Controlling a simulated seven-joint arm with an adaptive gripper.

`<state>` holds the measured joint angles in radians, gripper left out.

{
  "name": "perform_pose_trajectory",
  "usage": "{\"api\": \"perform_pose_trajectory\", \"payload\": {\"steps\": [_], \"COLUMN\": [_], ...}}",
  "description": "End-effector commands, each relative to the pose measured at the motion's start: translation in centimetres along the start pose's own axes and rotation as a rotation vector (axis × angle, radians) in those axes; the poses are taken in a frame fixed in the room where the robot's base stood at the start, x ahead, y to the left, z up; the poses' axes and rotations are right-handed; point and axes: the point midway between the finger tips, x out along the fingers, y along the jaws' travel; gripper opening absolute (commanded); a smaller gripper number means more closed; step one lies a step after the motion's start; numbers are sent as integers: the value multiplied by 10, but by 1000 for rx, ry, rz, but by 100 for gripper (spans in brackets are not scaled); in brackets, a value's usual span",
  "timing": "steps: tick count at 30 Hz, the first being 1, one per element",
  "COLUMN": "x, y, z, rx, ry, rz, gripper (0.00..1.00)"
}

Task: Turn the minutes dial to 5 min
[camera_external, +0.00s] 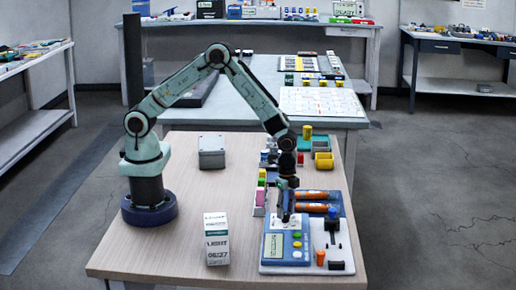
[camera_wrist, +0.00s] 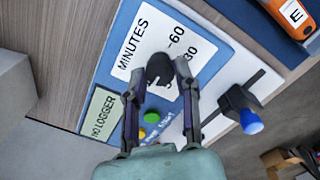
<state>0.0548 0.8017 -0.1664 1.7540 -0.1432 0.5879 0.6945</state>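The blue logger (camera_external: 286,262) stands near the front right of the table. In the wrist view it (camera_wrist: 111,83) carries a white label reading MINUTES (camera_wrist: 137,40), with 60 and 30 visible. The black round minutes dial (camera_wrist: 159,68) sits on this label; its pointer direction cannot be made out. My gripper (camera_wrist: 157,76) is over the logger with its fingers apart. In the outside view my gripper (camera_external: 284,218) points down and hides the dial.
Right of the logger is a white panel (camera_external: 332,239) with a black-and-blue slider (camera_wrist: 240,104). Orange tubes (camera_external: 311,208) lie behind the logger. A white LIGHT box (camera_external: 216,240) stands to its left. A grey box (camera_external: 211,152) sits farther back. The table's left middle is clear.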

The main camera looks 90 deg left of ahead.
Motion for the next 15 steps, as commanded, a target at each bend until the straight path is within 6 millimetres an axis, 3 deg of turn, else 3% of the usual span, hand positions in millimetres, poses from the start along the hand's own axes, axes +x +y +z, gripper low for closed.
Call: {"api": "perform_pose_trajectory", "payload": {"steps": [15], "x": [1], "y": [0], "z": [0], "rx": [-94], "ry": [0], "rz": [0], "gripper": [0]}}
